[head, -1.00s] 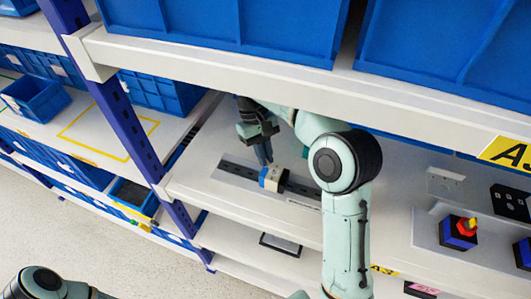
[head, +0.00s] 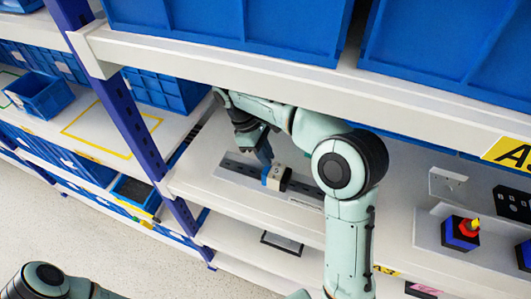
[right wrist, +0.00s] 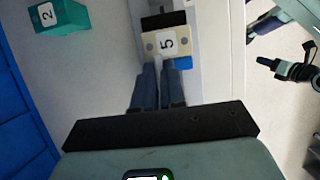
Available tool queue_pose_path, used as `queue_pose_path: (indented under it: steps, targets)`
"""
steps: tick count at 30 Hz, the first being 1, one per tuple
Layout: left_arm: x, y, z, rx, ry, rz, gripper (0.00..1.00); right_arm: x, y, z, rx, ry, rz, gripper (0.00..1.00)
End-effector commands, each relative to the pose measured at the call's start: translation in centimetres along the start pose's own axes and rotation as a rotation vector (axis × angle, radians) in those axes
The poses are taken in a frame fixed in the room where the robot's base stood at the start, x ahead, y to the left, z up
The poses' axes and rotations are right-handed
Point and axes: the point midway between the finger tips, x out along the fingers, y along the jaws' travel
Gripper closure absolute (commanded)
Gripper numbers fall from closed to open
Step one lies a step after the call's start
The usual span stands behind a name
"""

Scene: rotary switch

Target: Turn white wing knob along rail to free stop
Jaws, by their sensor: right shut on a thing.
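A beige-white block marked 5 (right wrist: 166,43) sits on the dark rail (head: 240,171) on the shelf. In the head view the block (head: 279,178) has a blue end on its left. My right gripper (right wrist: 160,84) points at the block's near face in the right wrist view. Its two fingers are shut on the white wing knob (right wrist: 158,63), a thin strip of which shows between them. In the head view my right gripper (head: 265,158) leans down to the block from the upper left and hides the knob. My left gripper is out of sight; only part of its arm shows at the lower left.
A teal block marked 2 (right wrist: 62,15) stands off to the left in the right wrist view. A shelf beam (head: 280,80) with large blue bins runs above my right arm. A blue upright post (head: 130,125) stands left. A red-and-yellow switch on a blue box (head: 460,234) stands right.

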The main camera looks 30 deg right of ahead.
Motion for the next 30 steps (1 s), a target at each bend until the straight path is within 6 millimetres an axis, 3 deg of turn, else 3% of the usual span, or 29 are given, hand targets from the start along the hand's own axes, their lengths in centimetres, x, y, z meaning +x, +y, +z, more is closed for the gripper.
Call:
queue_pose_path:
  steps: [14,15,17,26,30]
  targets:
    - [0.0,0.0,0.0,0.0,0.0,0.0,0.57,-0.1,0.0,0.0,-0.013,0.003,0.007,1.0]
    - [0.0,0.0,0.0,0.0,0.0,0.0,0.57,-0.1,0.0,0.0,-0.013,0.003,0.007,0.83]
    - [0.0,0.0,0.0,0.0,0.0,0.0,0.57,-0.1,0.0,0.0,-0.013,0.003,0.007,0.64]
    - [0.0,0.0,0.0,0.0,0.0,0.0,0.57,-0.1,0.0,0.0,-0.012,0.002,0.006,0.64]
    - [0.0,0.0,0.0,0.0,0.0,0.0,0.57,-1.2,0.0,-0.1,-0.011,0.004,0.007,0.64]
